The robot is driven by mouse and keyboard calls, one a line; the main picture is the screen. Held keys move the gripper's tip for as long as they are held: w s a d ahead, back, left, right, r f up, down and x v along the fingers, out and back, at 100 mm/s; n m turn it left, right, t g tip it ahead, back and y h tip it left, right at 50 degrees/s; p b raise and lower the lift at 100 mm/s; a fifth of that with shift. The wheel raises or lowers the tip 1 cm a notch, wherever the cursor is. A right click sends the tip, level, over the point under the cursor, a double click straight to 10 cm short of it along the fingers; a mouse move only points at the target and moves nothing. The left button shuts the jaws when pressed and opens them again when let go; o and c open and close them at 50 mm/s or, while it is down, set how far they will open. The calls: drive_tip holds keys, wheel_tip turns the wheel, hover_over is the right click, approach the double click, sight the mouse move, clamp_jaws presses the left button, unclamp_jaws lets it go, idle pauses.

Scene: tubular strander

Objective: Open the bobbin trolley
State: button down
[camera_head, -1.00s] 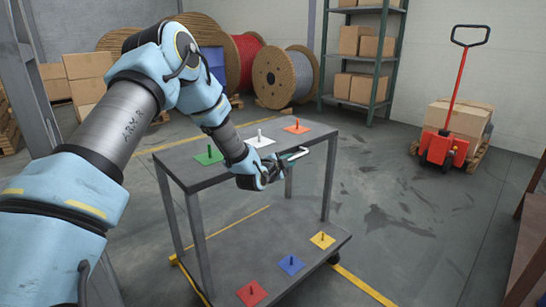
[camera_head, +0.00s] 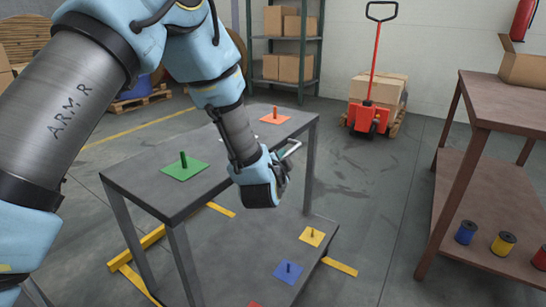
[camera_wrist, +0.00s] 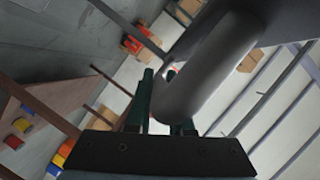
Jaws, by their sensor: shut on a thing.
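The bobbin trolley (camera_head: 150,190) is a grey two-shelf cart on thin legs. Its top shelf shows a green square with a peg (camera_head: 184,166) and an orange one (camera_head: 274,116); my arm covers part of this shelf. Its lower shelf shows yellow (camera_head: 312,236), blue (camera_head: 288,271) and a cut-off red square. My gripper (camera_head: 282,163) is at the right side of the top shelf, shut on the trolley's pale handle (camera_head: 292,149). In the wrist view the rounded grey handle (camera_wrist: 205,75) passes between the dark green fingers, partly hiding them.
A brown workbench (camera_head: 490,100) stands at the right, with a blue (camera_head: 466,232), a yellow (camera_head: 503,243) and a red bobbin on its lower shelf. A red pallet truck (camera_head: 370,115) and a shelf rack stand behind. Floor is clear between trolley and workbench.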

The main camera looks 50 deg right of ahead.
drive_tip(key=shift+s, duration=0.15)
drive_tip(key=c, duration=0.8)
unclamp_jaws()
drive_tip(key=v, duration=1)
drive_tip(key=shift+s+a, duration=0.15)
drive_tip(key=shift+a, duration=0.1)
drive_tip(key=shift+r, duration=0.1)
